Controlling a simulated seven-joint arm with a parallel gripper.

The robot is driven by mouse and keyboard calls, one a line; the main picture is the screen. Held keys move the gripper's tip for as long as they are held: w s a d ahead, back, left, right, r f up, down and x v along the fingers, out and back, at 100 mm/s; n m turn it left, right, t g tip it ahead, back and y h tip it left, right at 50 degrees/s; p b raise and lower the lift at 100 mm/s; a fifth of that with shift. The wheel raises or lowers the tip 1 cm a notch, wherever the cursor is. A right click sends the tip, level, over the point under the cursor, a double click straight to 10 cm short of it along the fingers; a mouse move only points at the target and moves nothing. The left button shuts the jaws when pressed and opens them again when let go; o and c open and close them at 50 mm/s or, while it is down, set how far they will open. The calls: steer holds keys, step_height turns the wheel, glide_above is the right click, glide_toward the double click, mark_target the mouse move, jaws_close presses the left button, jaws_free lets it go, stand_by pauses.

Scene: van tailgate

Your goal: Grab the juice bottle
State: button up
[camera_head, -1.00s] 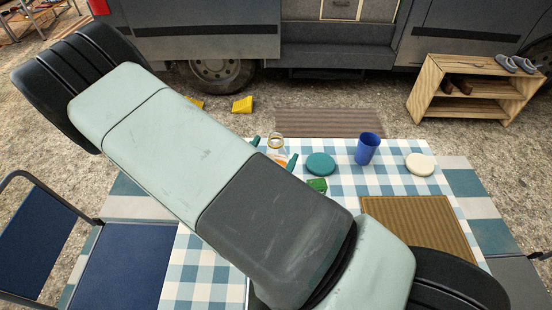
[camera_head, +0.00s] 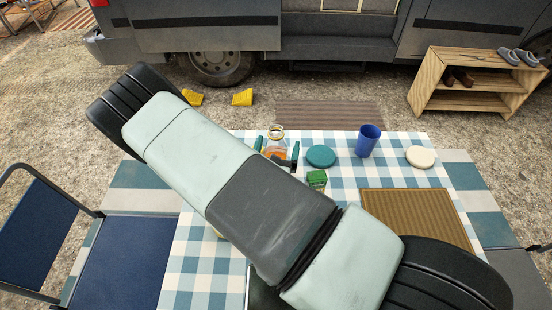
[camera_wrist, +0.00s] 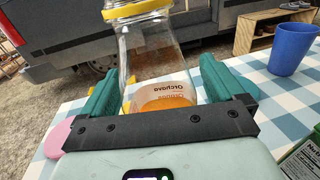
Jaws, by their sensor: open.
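The juice bottle (camera_head: 275,132) is clear glass with orange liquid low inside, standing at the far side of the checked table (camera_head: 205,270). In the wrist view the bottle (camera_wrist: 148,50) shows a yellow cap, cut off by the top edge, and a printed label. My gripper (camera_head: 276,152) is open, with one teal finger on each side of the bottle. In the wrist view my gripper (camera_wrist: 162,85) has the lower bottle between its fingers. A gap shows at the right finger; contact at the left is hard to tell.
A teal disc (camera_head: 321,157), a green box (camera_head: 317,179) and a blue cup (camera_head: 368,142) stand right of the bottle. A cream disc (camera_head: 420,157) and a brown mat (camera_head: 415,218) lie farther right. A pink item (camera_wrist: 58,138) is partly hidden at left.

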steer(key=shift+w, duration=0.1)
steer(key=shift+c, duration=0.3)
steer(key=c, duration=1.2)
steer(key=shift+r, duration=0.25)
